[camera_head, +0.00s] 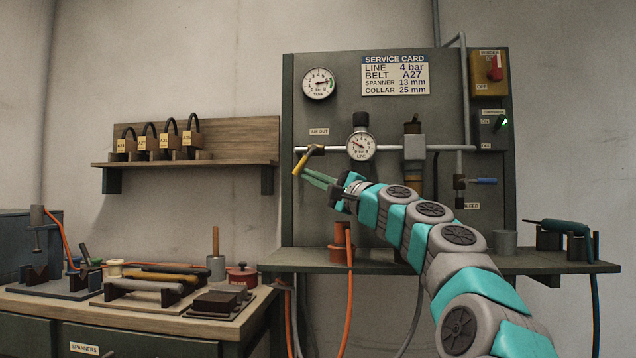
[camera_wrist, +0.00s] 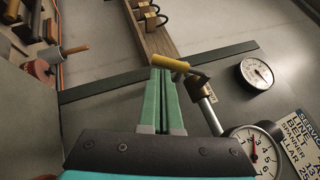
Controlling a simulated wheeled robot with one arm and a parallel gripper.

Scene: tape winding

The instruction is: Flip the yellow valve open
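The yellow valve handle (camera_head: 303,160) sits at the left end of the grey pipe on the panel, by the "AIR OUT" label. It slants down to the left from its pivot. My gripper (camera_head: 306,175) is just below and beside the handle, with its green fingers pointing left. In the wrist view the handle (camera_wrist: 170,63) lies across just beyond the fingertips (camera_wrist: 162,70). The fingers look closed together, with nothing seen between them. I cannot tell whether the tips touch the handle.
A line gauge (camera_head: 361,146) is on the pipe right of the valve, and a tank gauge (camera_head: 319,84) is above. An orange fitting (camera_head: 340,243) with a hose stands on the shelf below. A wooden belt rack (camera_head: 190,145) is left of the panel.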

